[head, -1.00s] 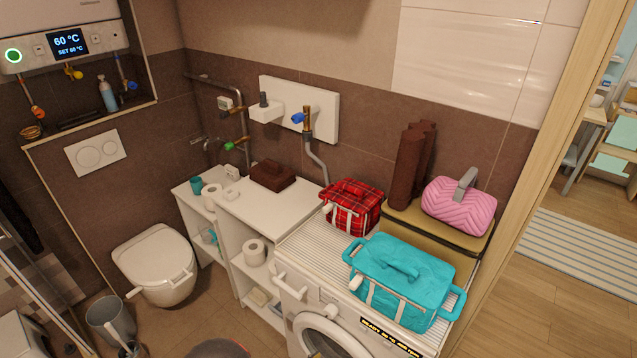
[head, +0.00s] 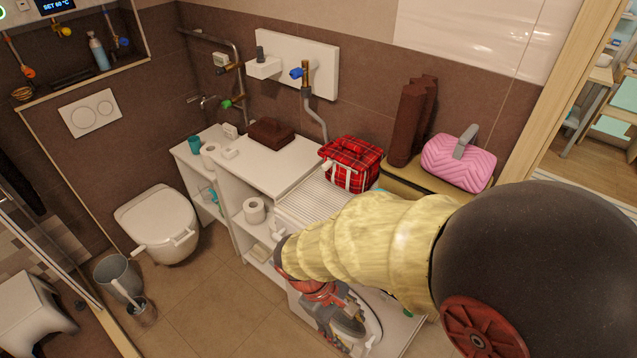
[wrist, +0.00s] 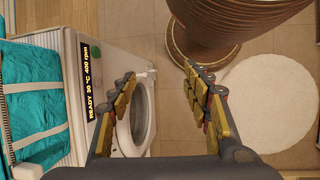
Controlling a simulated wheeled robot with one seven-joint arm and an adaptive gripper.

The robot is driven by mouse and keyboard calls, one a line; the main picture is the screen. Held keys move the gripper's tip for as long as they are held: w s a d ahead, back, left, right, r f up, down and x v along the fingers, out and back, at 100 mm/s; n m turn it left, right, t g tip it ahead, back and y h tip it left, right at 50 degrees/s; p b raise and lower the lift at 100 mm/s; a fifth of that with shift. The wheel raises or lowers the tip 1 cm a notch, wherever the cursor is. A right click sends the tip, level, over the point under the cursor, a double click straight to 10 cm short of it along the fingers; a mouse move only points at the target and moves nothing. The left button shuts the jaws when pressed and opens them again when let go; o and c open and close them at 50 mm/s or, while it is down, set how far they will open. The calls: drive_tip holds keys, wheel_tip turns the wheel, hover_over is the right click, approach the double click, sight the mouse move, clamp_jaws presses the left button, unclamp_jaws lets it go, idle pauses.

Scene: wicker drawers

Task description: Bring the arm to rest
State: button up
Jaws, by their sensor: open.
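My gripper (wrist: 158,88) is open and empty in the wrist view, its two padded fingers spread apart above the floor. It hangs in front of the white washing machine (wrist: 110,65), whose round door lies behind and beside the left finger. In the head view my arm crosses the lower right and my gripper (head: 345,325) points down in front of the washing machine (head: 290,208). The arm hides most of the machine. A turquoise bag (wrist: 35,105) shows at the left of the wrist view; my arm covers nearly all of it in the head view.
A large brown ribbed vessel (wrist: 225,25) and a round white mat (wrist: 265,103) are near the gripper. The toilet (head: 160,222) stands left.

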drive_tip(key=s+d+r+m+t+y, duration=0.1)
drive_tip(key=d+r+m, duration=0.4)
drive_tip(key=r, duration=0.6)
drive_tip(key=s+d+r+m+t+y, duration=0.1)
drive_tip(key=d+r+m+t+y, duration=0.2)
drive_tip(key=r, duration=0.8)
drive_tip(key=d+m+t, duration=0.2)
drive_tip(key=d+t, duration=0.1)
drive_tip(key=d, duration=0.1)
drive_tip(key=shift+y, duration=0.4)
